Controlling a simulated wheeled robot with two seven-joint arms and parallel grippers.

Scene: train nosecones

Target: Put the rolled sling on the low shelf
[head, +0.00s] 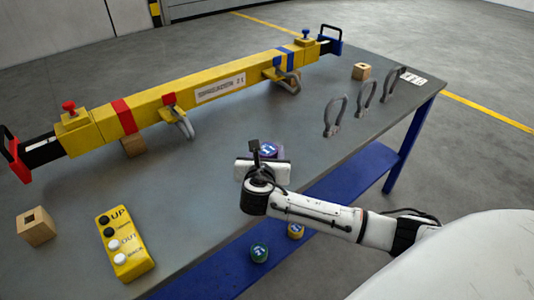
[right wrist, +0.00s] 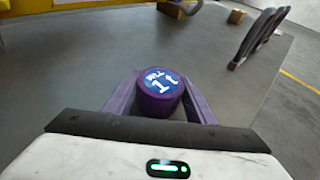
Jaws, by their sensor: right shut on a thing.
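The rolled sling (head: 269,149) is a purple roll with a blue top marked 1t. My right gripper (head: 267,157) is shut on it near the table's front edge. In the right wrist view the sling (right wrist: 160,92) sits upright between the two purple-looking fingers. Whether it touches the tabletop cannot be told. The low shelf (head: 343,190) is the blue board under the table, partly hidden by my right arm. My left gripper is not in view.
The grey table (head: 225,170) carries a long yellow spreader beam (head: 190,92), a yellow control box (head: 125,243), wooden blocks (head: 36,226) and grey shackles (head: 335,116). A blue table leg (head: 408,145) stands at the right. The shelf is bare right of the yellow roll, beyond my arm.

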